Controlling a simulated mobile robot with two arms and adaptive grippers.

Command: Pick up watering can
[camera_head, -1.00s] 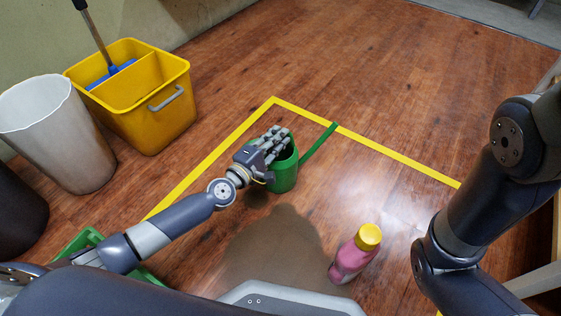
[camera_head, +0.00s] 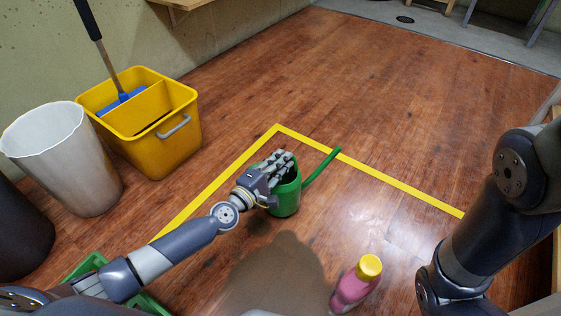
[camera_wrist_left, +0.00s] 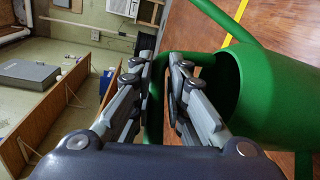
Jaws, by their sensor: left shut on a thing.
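The green watering can (camera_head: 286,198) stands inside the corner of the yellow floor line, its long spout pointing to the upper right. In the left wrist view its green body (camera_wrist_left: 275,95) fills the right side, with the open top facing the camera. My left gripper (camera_head: 276,167) is at the can's rim on its left side. In the left wrist view the gripper's fingers (camera_wrist_left: 160,85) are closed in on a green part of the can between them. The fingers hide part of the rim. My right gripper is out of view; only the right arm shows.
A pink bottle with a yellow cap (camera_head: 357,284) stands in front, right of the can. A yellow mop bucket (camera_head: 160,145), a white bin (camera_head: 65,160) and a green crate (camera_head: 88,266) are at the left. The wooden floor (camera_head: 380,100) behind the can is clear.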

